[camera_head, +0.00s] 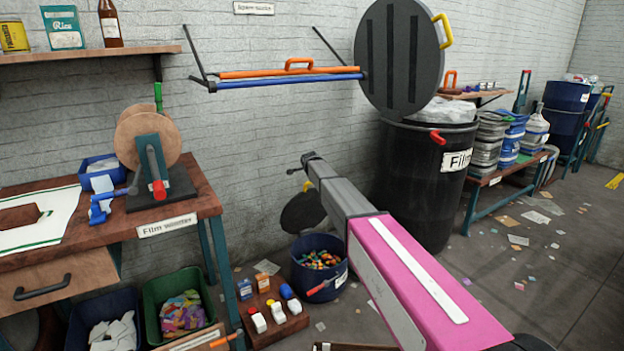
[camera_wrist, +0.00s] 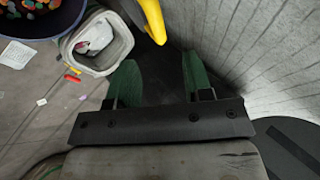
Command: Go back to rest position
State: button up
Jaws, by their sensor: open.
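My gripper (camera_wrist: 160,82) shows in the wrist view as two green fingers standing apart, with nothing between them. In the head view my arm, pink then grey, reaches from the lower right towards the middle. My gripper (camera_head: 299,166) is small and dark there at the arm's far end, in front of the brick wall. It is above and apart from the blue bin of colourful pieces (camera_head: 310,278). A yellow handle (camera_wrist: 153,20) lies just beyond the fingers in the wrist view; I cannot tell its distance.
A wooden bench (camera_head: 185,208) with a reel winder (camera_head: 150,150) stands at left. A large black bin (camera_head: 415,190) with a raised round lid (camera_head: 399,50) is behind my arm. A grey container (camera_wrist: 97,45) is on the floor. Scraps litter the open floor at right.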

jog(key=s+d+f+n+g+h, duration=0.1)
jog(key=s+d+f+n+g, duration=0.3)
jog(key=s+d, duration=0.8)
jog(key=s+d+f+n+g, duration=0.1)
jog(key=s+d+f+n, duration=0.1)
jog(key=s+d+f, duration=0.95)
jog(key=s+d+r+n+g, duration=0.1)
jog(key=s+d+n+g, duration=0.1)
jog(key=s, duration=1.3)
jog(key=s+d+n+g, duration=0.2)
jog(key=s+d+n, duration=0.3)
jog(key=s, duration=1)
jog(key=shift+d+r+y, duration=0.3)
jog(key=shift+d+r, duration=0.05)
